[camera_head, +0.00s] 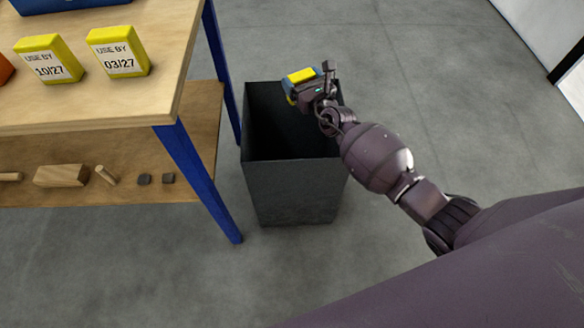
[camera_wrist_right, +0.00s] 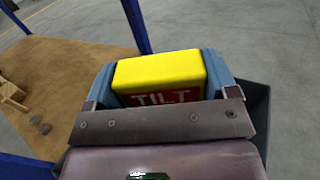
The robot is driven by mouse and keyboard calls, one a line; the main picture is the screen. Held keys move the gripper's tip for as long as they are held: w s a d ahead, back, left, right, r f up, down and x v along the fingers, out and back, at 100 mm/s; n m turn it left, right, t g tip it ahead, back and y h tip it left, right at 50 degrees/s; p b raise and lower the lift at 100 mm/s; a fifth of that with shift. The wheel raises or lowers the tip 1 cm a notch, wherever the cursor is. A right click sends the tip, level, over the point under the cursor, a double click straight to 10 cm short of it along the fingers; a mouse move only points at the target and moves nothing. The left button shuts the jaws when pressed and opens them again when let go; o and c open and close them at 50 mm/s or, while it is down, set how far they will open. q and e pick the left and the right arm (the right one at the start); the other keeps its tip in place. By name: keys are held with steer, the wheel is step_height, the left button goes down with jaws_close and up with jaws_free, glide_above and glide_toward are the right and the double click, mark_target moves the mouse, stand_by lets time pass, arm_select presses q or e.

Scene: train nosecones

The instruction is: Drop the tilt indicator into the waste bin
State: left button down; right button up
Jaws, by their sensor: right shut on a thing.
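The tilt indicator is a yellow block with a red face lettered "TILT" (camera_wrist_right: 160,75). It also shows as a small yellow patch in the head view (camera_head: 301,75). My right gripper (camera_head: 300,82) is shut on it, with blue fingers on both sides of the block in the wrist view. The waste bin (camera_head: 292,190) is a dark grey, open-topped box standing on the floor beside the workbench. My right gripper holds the indicator above the bin's opening, toward its far side. The bin's inside is dark, and its contents cannot be made out. My left gripper is not in view.
A wooden workbench (camera_head: 110,107) with blue legs stands left of the bin. On it are two yellow blocks marked "USE BY", 10/27 (camera_head: 48,60) and 03/27 (camera_head: 118,52). Wooden pieces (camera_head: 61,175) and small dark cubes lie on its lower shelf. Floor to the right is clear.

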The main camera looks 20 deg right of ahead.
step_height(320, 180, down, 4)
steer(key=shift+r+b, duration=0.1)
steer(key=shift+b, duration=0.7)
steer(key=shift+f+b, duration=0.45)
steer(key=shift+f, duration=0.25)
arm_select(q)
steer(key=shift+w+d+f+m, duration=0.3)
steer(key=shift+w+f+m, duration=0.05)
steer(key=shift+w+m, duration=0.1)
arm_select(e)
steer(key=shift+r, duration=0.2)
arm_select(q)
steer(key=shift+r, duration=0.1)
arm_select(e)
steer(key=o, duration=0.8)
